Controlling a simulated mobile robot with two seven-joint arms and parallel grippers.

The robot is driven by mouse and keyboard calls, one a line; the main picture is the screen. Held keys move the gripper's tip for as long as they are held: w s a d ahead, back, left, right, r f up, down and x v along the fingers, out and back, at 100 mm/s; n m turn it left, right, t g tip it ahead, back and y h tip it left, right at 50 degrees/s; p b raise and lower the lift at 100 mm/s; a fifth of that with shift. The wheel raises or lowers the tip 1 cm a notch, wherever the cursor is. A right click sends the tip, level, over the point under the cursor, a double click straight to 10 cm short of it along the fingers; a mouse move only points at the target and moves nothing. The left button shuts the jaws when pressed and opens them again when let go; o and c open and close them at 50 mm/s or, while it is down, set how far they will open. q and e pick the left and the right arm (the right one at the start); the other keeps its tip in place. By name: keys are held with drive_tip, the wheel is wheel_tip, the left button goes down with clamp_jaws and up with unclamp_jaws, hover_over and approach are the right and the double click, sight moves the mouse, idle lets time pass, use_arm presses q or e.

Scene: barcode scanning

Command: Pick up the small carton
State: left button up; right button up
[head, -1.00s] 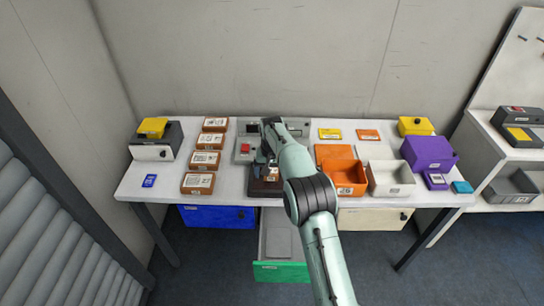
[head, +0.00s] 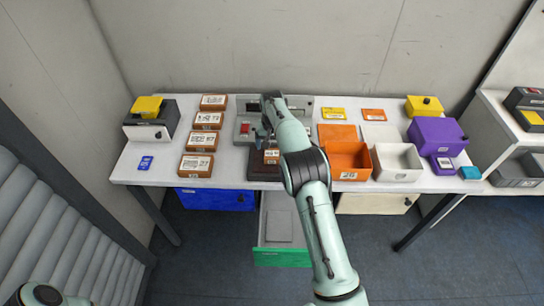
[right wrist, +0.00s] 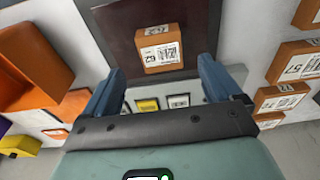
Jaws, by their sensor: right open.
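The small carton (right wrist: 160,47) is orange-brown with a white printed label and lies on a dark brown pad (right wrist: 118,22) in the right wrist view. In the head view the carton (head: 271,156) shows partly beside my right arm, on the pad (head: 262,173) at the table's front edge. My right gripper (right wrist: 160,80) is open, with its two blue fingers apart and nothing between them. The carton appears just beyond the fingertips, roughly centred between them. In the head view my right gripper (head: 264,138) is partly hidden by its arm. My left gripper is not visible.
Several labelled brown cartons (head: 196,165) stand in a column left of the pad. An orange bin (head: 349,174) and a white bin (head: 397,176) stand right. A grey device with a red button (head: 244,128) is behind. A green-fronted drawer (head: 281,258) is open below.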

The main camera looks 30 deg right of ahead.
sight(272, 153)
drive_tip(key=f, duration=0.5)
drive_tip(key=shift+w, duration=0.25)
drive_tip(key=c, duration=1.2)
drive_tip(key=shift+c, duration=0.2)
